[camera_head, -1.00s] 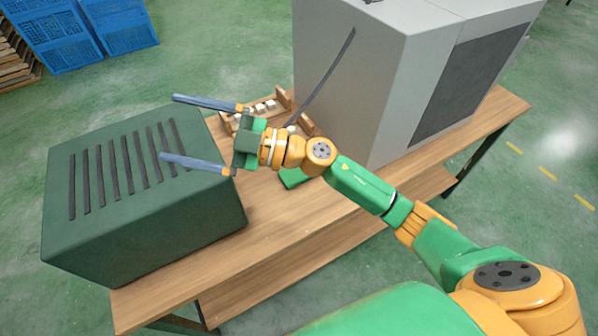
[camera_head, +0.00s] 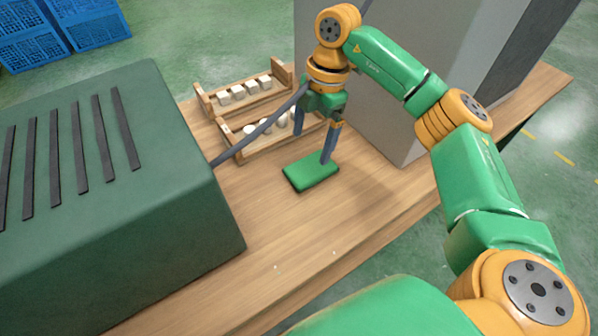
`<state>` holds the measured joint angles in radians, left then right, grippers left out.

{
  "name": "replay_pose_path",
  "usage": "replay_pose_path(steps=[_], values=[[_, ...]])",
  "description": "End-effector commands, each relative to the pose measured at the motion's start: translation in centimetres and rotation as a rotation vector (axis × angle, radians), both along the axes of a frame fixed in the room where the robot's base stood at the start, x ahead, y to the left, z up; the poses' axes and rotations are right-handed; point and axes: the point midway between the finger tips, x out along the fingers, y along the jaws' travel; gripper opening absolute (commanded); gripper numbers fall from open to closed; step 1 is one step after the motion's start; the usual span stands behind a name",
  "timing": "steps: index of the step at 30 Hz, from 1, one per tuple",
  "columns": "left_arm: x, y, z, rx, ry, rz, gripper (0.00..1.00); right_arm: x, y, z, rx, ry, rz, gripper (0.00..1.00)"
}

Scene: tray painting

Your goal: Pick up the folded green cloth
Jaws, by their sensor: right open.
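The folded green cloth (camera_head: 309,174) lies flat on the wooden table (camera_head: 285,232), in the middle of the camera_head view. My right gripper (camera_head: 312,150) points down just above and behind the cloth. Its two fingers are spread and nothing is between them. One fingertip is close to the cloth's far right edge, and I cannot tell whether it touches. The other finger is farther back and left, in front of the wooden rack. My left gripper is not in view.
A large dark green slotted box (camera_head: 190,215) stands to the left. A grey cabinet (camera_head: 385,125) stands behind right. Wooden racks (camera_head: 240,158) holding several small white pieces stand behind the cloth. A dark cable (camera_head: 255,132) runs past them. The table in front of the cloth is clear.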

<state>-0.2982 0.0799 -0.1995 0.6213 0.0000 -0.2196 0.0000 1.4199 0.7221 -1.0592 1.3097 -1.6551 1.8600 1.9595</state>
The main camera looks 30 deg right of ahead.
Motion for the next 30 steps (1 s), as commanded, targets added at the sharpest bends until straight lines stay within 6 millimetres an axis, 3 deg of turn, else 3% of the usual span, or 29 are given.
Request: replay_pose_path(steps=[1,2,8,15,22,23,30], values=[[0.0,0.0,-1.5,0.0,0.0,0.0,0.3,-0.1,-0.6,-1.3,-0.018,0.006,-0.017,1.0],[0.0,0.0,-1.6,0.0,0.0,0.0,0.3,-0.1,-0.8,-1.3,-0.026,0.009,-0.026,1.0],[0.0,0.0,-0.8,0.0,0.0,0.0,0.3,-0.4,-0.9,-3.1,-0.041,0.02,-0.036,1.0],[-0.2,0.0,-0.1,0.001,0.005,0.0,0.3,-0.7,-0.3,-7.4,-0.037,0.019,-0.035,1.0],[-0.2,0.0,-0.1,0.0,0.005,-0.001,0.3,-0.7,-0.2,-7.9,-0.036,0.014,-0.034,1.0],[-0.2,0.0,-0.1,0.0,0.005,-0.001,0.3,-0.7,-0.2,-7.9,-0.036,0.014,-0.034,0.97],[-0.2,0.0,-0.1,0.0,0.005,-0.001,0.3,-0.7,-0.2,-7.9,-0.036,0.014,-0.034,0.33]])
